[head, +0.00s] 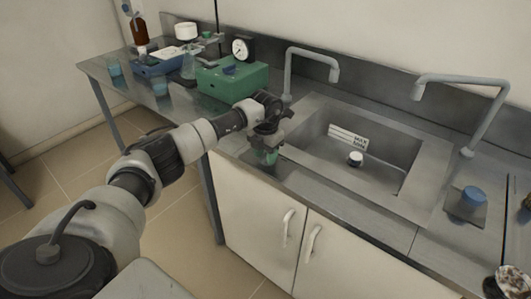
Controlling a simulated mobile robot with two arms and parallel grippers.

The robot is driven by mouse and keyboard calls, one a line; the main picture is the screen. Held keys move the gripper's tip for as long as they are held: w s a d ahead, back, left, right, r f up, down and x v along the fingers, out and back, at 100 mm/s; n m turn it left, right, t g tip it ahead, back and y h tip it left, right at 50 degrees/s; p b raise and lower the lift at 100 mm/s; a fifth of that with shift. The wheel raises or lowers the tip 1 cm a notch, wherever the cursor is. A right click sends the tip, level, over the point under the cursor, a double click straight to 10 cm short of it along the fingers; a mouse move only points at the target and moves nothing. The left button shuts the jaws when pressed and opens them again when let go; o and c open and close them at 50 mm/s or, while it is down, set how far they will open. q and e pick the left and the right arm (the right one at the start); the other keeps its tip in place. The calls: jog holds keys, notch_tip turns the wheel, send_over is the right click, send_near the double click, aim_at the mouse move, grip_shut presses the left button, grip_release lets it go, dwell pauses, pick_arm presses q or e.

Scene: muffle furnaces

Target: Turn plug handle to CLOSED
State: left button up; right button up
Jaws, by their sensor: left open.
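A small white plug handle (355,158) stands on the floor of the grey sink basin (385,184). A white label with dark lettering (348,138) is on the basin's back wall behind it; its words are too small to read surely. I cannot tell which way the handle is turned. My left gripper (264,140) is open at the left end of the sink, by the counter's front edge, apart from the handle and to its left. A greenish glass vessel (266,156) shows just below the gripper; I cannot tell whether they touch. My right gripper is not in view.
Two grey taps (312,62) and (465,82) rise behind the sink. A green box (232,80) with a gauge stands left of the sink. A blue-topped vessel (472,198) stands on the right counter. White cabinet doors (262,222) are below.

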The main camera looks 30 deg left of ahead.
pick_arm(q)
jog(key=shift+c, duration=0.3)
grip_shut()
jog(key=shift+n, duration=0.4)
jog(key=n+p, duration=0.1)
jog(key=n, duration=0.2)
jog(key=shift+d+r+n+p, duration=0.2)
jog(key=shift+n+p, duration=0.1)
jog(key=shift+p, duration=0.1)
jog(key=n+p, duration=0.1)
jog(key=n, duration=0.3)
jog(key=shift+w+d+n+p, duration=0.15)
jog(key=shift+d+n+p, duration=0.05)
jog(key=shift+n+p, duration=0.15)
jog(key=n+p, duration=0.1)
jog(key=n, duration=0.1)
jog(key=n+p, duration=0.1)
jog(key=n, duration=0.2)
jog(key=shift+w+d, duration=0.15)
jog(key=shift+w, duration=0.05)
jog(key=shift+w+f+n+p, duration=0.15)
jog(key=shift+n+p, duration=0.7)
jog(key=shift+n, duration=1.1)
